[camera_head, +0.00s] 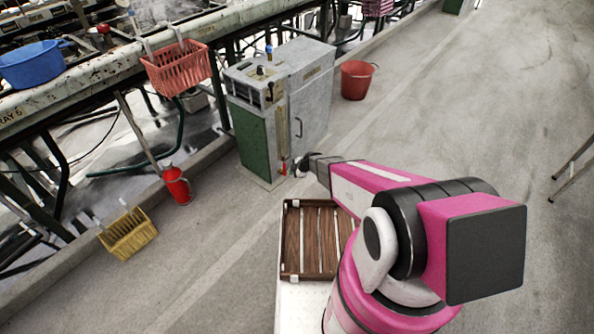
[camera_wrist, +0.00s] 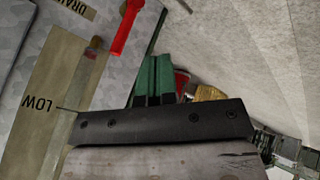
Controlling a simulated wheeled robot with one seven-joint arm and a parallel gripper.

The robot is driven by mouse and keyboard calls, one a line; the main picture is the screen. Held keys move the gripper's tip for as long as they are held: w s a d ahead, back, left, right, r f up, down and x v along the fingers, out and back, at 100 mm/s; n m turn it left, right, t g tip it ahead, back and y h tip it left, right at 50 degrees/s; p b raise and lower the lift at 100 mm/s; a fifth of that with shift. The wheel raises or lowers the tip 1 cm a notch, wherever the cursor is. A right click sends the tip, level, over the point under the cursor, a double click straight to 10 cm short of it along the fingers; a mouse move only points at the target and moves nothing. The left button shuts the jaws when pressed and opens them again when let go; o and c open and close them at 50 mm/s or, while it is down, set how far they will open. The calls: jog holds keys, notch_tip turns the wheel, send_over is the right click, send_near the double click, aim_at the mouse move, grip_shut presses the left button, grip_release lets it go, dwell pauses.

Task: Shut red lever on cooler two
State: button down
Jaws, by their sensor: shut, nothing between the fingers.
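The cooler (camera_head: 310,95) is a grey cabinet with a green side, standing by the basin line; I cannot read its number. Its red lever (camera_head: 284,168) is low on the front, close to my gripper (camera_head: 299,168). In the wrist view the red lever (camera_wrist: 127,30) slants near the top, beside a label starting "DRA" (camera_wrist: 75,7). My gripper (camera_wrist: 157,62) shows there as green fingers, closed together and empty, below and right of the lever. A gap shows between fingers and lever in the picture; I cannot tell its depth.
A sight gauge marked "LOW" (camera_wrist: 75,105) is left of the lever. A red bucket (camera_head: 356,79) stands beyond the cooler. A wooden slatted tray (camera_head: 291,240) is near my base.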

aim_at(284, 169)
jog(key=w+a+f, duration=0.3)
jog(key=w, duration=0.2)
jog(key=shift+a, duration=0.3)
